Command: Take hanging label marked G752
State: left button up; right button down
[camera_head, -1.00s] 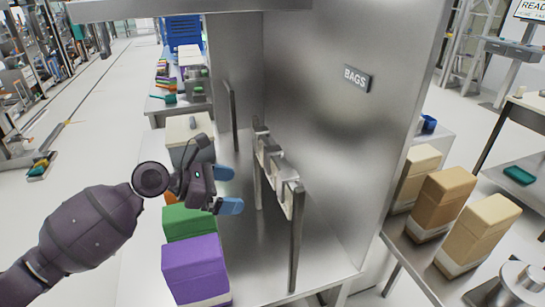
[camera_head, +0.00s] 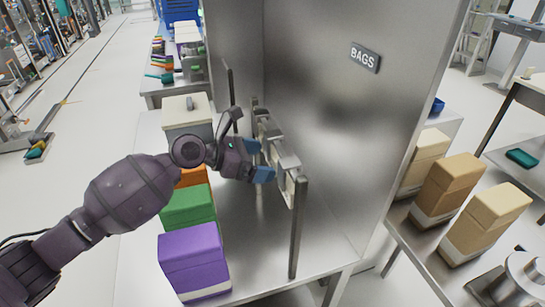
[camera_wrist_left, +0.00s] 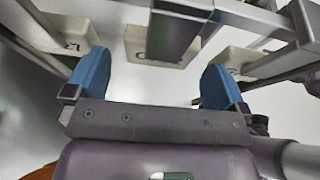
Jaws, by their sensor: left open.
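Several pale hanging labels hang in a row on a metal rail (camera_head: 283,150) between posts on the steel bench. The front one (camera_head: 290,190) is partly visible in the head view; no marking such as G752 can be read. My left gripper (camera_head: 259,160) is open, its blue fingertips at the left side of the rail. In the left wrist view, the open gripper (camera_wrist_left: 155,80) has a cream label (camera_wrist_left: 150,58) ahead between its fingers, apart from both. Other labels show to the left (camera_wrist_left: 70,38) and right (camera_wrist_left: 240,62). My right gripper is not in view.
A purple box (camera_head: 193,262), a green box (camera_head: 187,207) and an orange one (camera_head: 191,178) stand in a row below my left arm. A steel wall with a BAGS sign (camera_head: 365,57) rises behind the rail. Tan boxes (camera_head: 447,187) stand at right.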

aim_at(273, 159)
pick_arm(q)
jog(key=x, duration=0.3)
jog(key=shift+w+d, duration=0.1)
jog(key=shift+d, duration=0.25)
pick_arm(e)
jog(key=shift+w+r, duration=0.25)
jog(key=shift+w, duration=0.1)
pick_arm(q)
jog(key=shift+c, duration=0.3)
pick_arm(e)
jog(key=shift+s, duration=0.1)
pick_arm(q)
jog(key=c, duration=0.8)
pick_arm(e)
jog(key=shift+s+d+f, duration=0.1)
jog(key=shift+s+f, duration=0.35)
pick_arm(q)
jog(key=shift+r, duration=0.15)
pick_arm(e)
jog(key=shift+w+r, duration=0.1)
